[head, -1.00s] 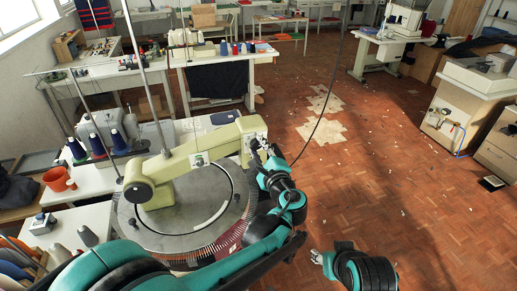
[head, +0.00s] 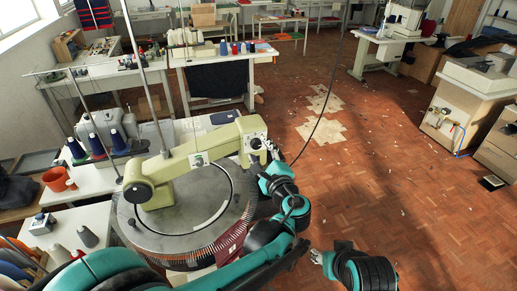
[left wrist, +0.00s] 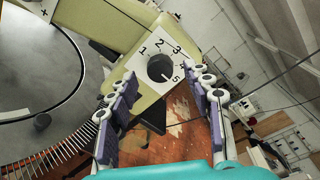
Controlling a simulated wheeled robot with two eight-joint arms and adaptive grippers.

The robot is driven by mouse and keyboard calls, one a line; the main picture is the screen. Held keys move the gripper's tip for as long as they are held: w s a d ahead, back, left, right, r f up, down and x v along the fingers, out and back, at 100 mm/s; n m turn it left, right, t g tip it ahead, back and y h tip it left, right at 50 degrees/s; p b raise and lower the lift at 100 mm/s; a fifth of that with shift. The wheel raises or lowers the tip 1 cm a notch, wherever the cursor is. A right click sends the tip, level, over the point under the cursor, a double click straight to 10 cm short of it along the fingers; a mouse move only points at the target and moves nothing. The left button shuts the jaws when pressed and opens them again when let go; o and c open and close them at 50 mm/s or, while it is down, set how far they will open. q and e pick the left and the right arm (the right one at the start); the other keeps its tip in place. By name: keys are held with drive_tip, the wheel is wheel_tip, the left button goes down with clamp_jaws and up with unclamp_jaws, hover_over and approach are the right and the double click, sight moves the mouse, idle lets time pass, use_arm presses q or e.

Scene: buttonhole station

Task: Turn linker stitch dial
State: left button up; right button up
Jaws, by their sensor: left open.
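The stitch dial (left wrist: 160,68) is a black round knob on a white plate with numerals at the end of the linker's cream arm. A small light mark on the knob appears to point toward the 5. The dial also shows small in the head view (head: 255,143). My left gripper (head: 267,154) is open just off the dial, to its right. In the left wrist view its two padded fingers (left wrist: 163,90) stand apart on either side of the dial plate, with nothing between them. My right gripper (head: 317,257) is low at bottom centre; its finger state is unclear.
The linker's round toothed bed (head: 190,225) lies below the cream arm. Thread cones (head: 97,146) and an orange pot (head: 58,179) stand on the left table. A thin black cable (head: 322,115) hangs behind my left gripper.

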use_arm(q)
drive_tip(key=v, duration=0.5)
drive_tip(key=shift+s+d, duration=0.15)
drive_tip(key=shift+s, duration=0.25)
drive_tip(key=s+a+f+n+g+b, duration=0.1)
drive_tip(key=s+a+f+n+g, duration=0.1)
drive_tip(key=s+a+f+n, duration=0.2)
drive_tip(key=s+a+f+n+g+h+b, duration=0.1)
drive_tip(key=s+a+f+n+g, duration=0.2)
drive_tip(key=a, duration=0.7)
drive_tip(key=s+a+f+n+g+h+b, duration=0.1)
drive_tip(key=s+a+f+n+g, duration=0.2)
drive_tip(key=s+a+f+n, duration=0.3)
drive_tip(key=shift+s+a+f+n+b, duration=0.15)
drive_tip(key=shift+a+f+n+b, duration=0.2)
drive_tip(key=shift+a+n, duration=0.25)
drive_tip(key=s+f+n+g+h+b, duration=0.1)
drive_tip(key=s+f+n+h, duration=0.2)
drive_tip(key=s+n, duration=0.4)
drive_tip(key=shift+d+f, duration=0.45)
drive_tip(key=shift+f, duration=0.05)
